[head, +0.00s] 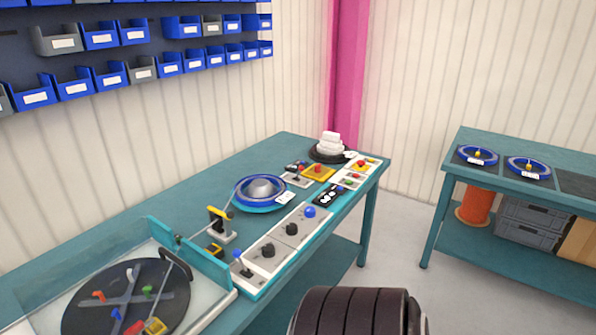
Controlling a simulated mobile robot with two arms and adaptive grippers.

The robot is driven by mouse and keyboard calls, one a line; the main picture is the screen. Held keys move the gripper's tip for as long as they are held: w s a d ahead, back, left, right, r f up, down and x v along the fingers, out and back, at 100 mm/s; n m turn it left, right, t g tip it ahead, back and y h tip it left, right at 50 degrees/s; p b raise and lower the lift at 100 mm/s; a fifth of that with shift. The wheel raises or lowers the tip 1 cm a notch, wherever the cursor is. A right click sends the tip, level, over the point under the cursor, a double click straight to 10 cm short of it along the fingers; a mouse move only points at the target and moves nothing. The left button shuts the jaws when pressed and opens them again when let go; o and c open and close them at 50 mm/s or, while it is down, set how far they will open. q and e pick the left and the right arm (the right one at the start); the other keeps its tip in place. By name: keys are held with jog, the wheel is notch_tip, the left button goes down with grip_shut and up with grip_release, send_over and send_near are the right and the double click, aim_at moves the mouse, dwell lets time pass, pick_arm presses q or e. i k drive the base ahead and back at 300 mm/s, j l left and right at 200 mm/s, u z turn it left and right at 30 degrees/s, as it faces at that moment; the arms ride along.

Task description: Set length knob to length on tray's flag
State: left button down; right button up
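A long white control panel (280,240) runs along the front edge of the teal workbench (190,192). It carries two black knobs, one nearer (267,250) and one farther (291,229), and a round blue knob (310,212) beyond them. I cannot tell which one is the length knob, and their settings are too small to read. A round blue tray (262,191) with a grey domed centre sits behind the panel. A small white flag (285,198) is at its right edge; its writing is not legible. Neither of my grippers is in view.
A clear-guarded black turntable (128,295) with coloured pegs is at the near left. A yellow-topped post (219,216) stands beside the panel. White spools (330,143) stand at the bench's far end. A second bench (462,180) is right, across open floor.

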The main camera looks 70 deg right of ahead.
aim_at(310, 211)
jog(key=z, duration=2.35)
